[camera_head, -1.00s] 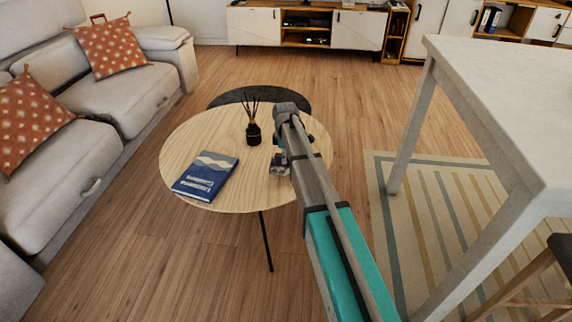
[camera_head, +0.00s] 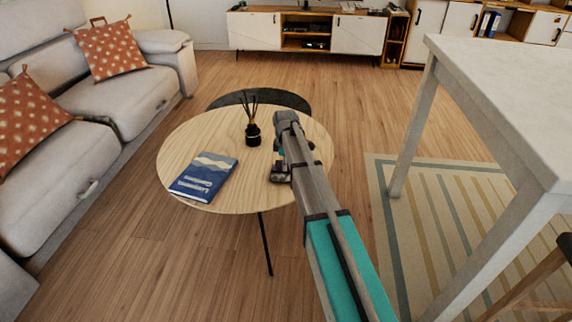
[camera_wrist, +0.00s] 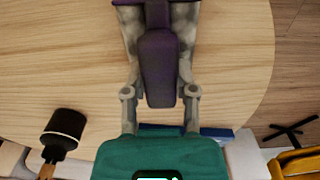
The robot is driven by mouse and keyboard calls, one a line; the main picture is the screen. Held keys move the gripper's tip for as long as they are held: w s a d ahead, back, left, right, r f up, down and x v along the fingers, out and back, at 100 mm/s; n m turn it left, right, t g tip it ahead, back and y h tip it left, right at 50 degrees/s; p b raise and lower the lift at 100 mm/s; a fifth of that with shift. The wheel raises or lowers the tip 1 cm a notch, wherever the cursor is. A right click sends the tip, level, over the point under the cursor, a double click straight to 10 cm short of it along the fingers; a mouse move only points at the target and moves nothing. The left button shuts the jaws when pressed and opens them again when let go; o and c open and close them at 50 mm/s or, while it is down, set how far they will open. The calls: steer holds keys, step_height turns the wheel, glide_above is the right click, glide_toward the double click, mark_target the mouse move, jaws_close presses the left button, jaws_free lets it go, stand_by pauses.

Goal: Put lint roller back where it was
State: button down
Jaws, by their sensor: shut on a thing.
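My gripper (camera_wrist: 157,35) is shut on a dark purple object, which I take to be the lint roller (camera_wrist: 158,72). The roller lies lengthwise between the two grey fingers, and its upper end is cut off by the picture edge. In the head view my gripper (camera_head: 281,172) is over the right part of the round wooden table (camera_head: 225,195). The roller cannot be made out there. I cannot tell whether it touches the tabletop, which also shows behind it in the wrist view (camera_wrist: 60,50).
A black reed diffuser (camera_head: 253,133) and a blue book (camera_head: 204,177) stand and lie on the table. A dark lower table (camera_head: 262,99) is behind. A grey sofa (camera_head: 60,165) is at left, a tall white table (camera_head: 510,90) at right. The front tabletop is clear.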

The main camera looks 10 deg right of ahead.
steer(key=shift+c, duration=2)
jaws_free()
step_height(320, 180, up, 12)
steer(key=p, duration=1.2)
steer(key=shift+r, duration=0.15)
steer(key=s+m, duration=1.4)
steer(key=s, duration=1.5)
steer(key=shift+d, duration=0.15)
